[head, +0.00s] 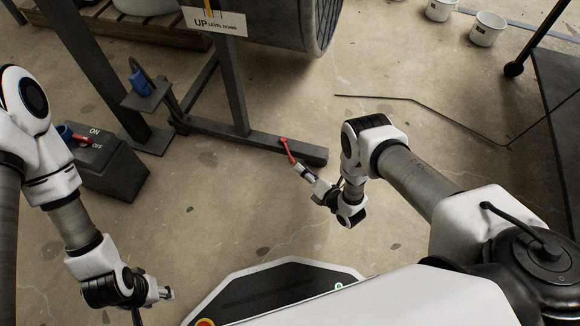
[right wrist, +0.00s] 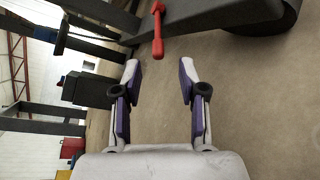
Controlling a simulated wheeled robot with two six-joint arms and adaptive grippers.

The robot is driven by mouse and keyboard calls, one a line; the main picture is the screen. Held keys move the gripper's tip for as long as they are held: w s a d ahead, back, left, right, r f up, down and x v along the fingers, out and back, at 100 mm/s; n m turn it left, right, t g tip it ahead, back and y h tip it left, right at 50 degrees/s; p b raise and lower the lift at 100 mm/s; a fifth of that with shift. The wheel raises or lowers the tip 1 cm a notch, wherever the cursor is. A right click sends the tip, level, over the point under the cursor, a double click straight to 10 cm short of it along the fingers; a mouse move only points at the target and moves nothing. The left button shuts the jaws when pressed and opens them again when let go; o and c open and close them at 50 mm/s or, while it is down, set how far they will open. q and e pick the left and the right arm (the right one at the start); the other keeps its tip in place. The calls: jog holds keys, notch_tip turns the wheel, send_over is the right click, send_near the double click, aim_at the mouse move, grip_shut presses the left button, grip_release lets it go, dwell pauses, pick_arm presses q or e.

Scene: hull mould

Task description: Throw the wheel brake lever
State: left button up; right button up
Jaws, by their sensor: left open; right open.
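A red lever (head: 287,150), likely the wheel brake lever, stands at the dark steel foot bar of the mould frame (head: 262,143). In the right wrist view the red lever (right wrist: 157,36) hangs from the bar, ahead of the fingertips and roughly between them. My right gripper (head: 302,171) is open and empty, close to the lever's lower end in the head view. The right wrist view shows its two fingers (right wrist: 159,70) spread apart with a gap before the lever. My left gripper (head: 167,294) is open and empty at the lower left, far from the lever.
A dark box (head: 112,165) marked ON and OFF, with a red and blue handle, stands at the left. A blue part (head: 138,82) sits on a small frame plate. A thin dark rod or cable (head: 385,98) crosses the floor. Several white buckets (head: 487,29) stand behind.

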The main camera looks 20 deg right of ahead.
aim_at(292, 159)
jog(key=b+x, duration=0.3)
jog(key=x, duration=0.3)
jog(key=shift+f, duration=0.1)
jog(key=shift+w+a, duration=0.2)
jog(key=shift+w, duration=0.25)
jog(key=shift+c, duration=0.4)
grip_shut()
